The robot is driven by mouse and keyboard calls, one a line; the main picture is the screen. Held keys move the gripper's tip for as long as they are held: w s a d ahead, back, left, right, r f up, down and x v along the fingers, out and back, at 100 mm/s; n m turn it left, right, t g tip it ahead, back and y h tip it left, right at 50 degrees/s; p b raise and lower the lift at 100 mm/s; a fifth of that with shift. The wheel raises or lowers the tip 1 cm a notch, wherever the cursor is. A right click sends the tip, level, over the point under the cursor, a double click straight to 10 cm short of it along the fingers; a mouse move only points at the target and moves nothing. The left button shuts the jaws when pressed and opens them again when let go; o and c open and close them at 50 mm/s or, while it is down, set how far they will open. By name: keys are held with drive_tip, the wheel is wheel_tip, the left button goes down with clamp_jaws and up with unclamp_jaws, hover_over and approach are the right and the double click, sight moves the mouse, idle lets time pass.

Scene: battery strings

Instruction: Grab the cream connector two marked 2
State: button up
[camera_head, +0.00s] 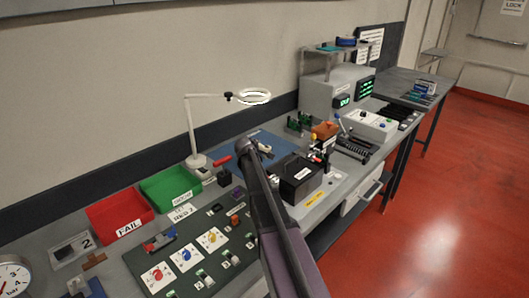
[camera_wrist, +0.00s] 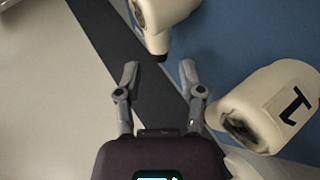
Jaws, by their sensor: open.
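In the wrist view a cream connector (camera_wrist: 165,22) reaches in from the top edge, just beyond my fingertips. No mark shows on its visible part. A second cream connector (camera_wrist: 268,108) lies to the right of my gripper, with a dark mark that looks like a 1 and a dark open end towards my right finger. My gripper (camera_wrist: 159,70) is open, with nothing between its fingers. The top connector's dark tip is near the gap, closer to the right finger. In the head view my arm covers part of the bench, and I cannot make out the connectors clearly.
A black battery box (camera_head: 297,178) stands right of my arm. A white magnifier lamp (camera_head: 194,130) stands at the back, with a green bin (camera_head: 170,187) and red FAIL bin (camera_head: 120,213) to the left. A dark card board (camera_head: 190,255) lies in front.

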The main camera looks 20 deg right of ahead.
drive_tip(key=shift+w+f, duration=0.1)
drive_tip(key=shift+b+x, duration=1.3)
drive_tip(key=shift+x, duration=1.25)
clamp_jaws()
